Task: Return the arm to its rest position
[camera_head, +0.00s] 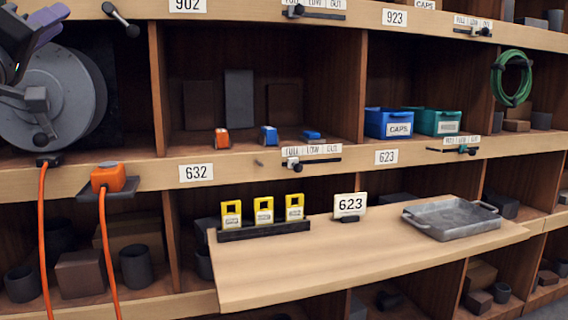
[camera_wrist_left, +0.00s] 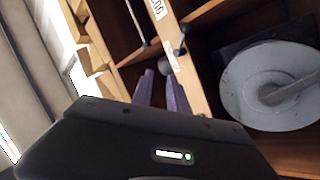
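My left gripper (camera_head: 50,22) is at the top left of the head view, in front of the shelf and above the big grey reel. Its two purple fingers also show in the wrist view (camera_wrist_left: 162,90), with a narrow gap between them and nothing held. A small rounded grey knob (camera_wrist_left: 165,65) appears just beyond the fingertips; I cannot tell whether they touch it. My right arm and gripper are not in view.
The grey reel (camera_head: 48,98) sits in the left bay close below my gripper. An orange plug (camera_head: 108,178) with a hanging cord rests on a small ledge. A fold-out board (camera_head: 350,255) juts out, bearing yellow tags (camera_head: 264,210) and a metal tray (camera_head: 452,218). Blue (camera_head: 389,123) and green bins stand behind.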

